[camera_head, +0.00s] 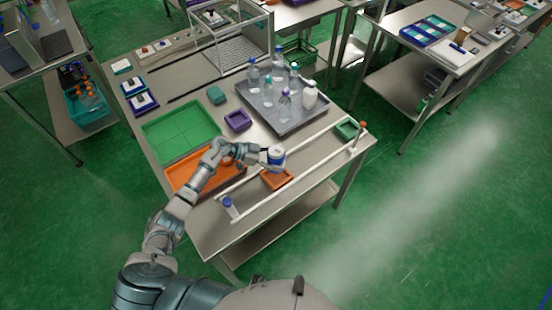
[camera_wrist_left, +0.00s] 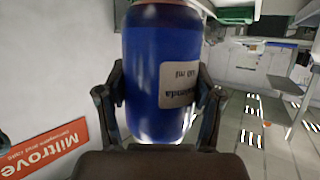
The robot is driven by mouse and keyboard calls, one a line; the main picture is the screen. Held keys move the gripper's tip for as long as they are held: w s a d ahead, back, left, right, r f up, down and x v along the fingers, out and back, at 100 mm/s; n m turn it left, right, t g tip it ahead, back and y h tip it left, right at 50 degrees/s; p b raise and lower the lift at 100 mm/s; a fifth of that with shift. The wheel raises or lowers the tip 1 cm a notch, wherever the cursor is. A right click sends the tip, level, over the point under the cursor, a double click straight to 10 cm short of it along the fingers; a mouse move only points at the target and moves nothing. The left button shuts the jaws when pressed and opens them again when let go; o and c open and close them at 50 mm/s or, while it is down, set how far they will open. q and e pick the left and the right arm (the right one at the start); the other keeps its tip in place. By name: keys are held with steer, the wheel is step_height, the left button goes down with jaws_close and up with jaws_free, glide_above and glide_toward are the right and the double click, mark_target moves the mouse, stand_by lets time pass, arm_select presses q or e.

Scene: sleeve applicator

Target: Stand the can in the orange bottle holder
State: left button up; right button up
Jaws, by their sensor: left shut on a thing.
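The blue can (camera_head: 276,154) with a pale top is between the fingers of my left gripper (camera_head: 264,154), which is shut on it. In the left wrist view the blue can (camera_wrist_left: 158,70) fills the space between the two dark fingers (camera_wrist_left: 160,105); its pale label print looks upside down. The orange bottle holder (camera_head: 277,180) sits between two white rails. The can looks upright at the holder's far edge in the picture; I cannot tell whether it touches the holder. My right gripper is not in view.
White rails (camera_head: 294,186) run along the table's near side, with a blue-capped piece (camera_head: 228,205) at one end and a green holder (camera_head: 347,129) at the other. A grey tray of bottles (camera_head: 301,124), a green tray (camera_head: 180,134) and an orange tray (camera_head: 185,181) stand nearby.

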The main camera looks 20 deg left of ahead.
arm_select(q)
steer(key=shift+d+r, duration=0.1)
steer(key=shift+d, duration=0.25)
steer(key=shift+f, duration=0.55)
steer(key=shift+a+f+b, duration=0.2)
steer(key=shift+f+b, duration=0.25)
steer(key=shift+f, duration=0.25)
steer(key=shift+d+f+b, duration=0.15)
steer(key=shift+f+b, duration=0.2)
steer(key=shift+f, duration=0.45)
steer(key=shift+f+b, duration=0.6)
steer(key=shift+f, duration=0.65)
steer(key=o, duration=1.7)
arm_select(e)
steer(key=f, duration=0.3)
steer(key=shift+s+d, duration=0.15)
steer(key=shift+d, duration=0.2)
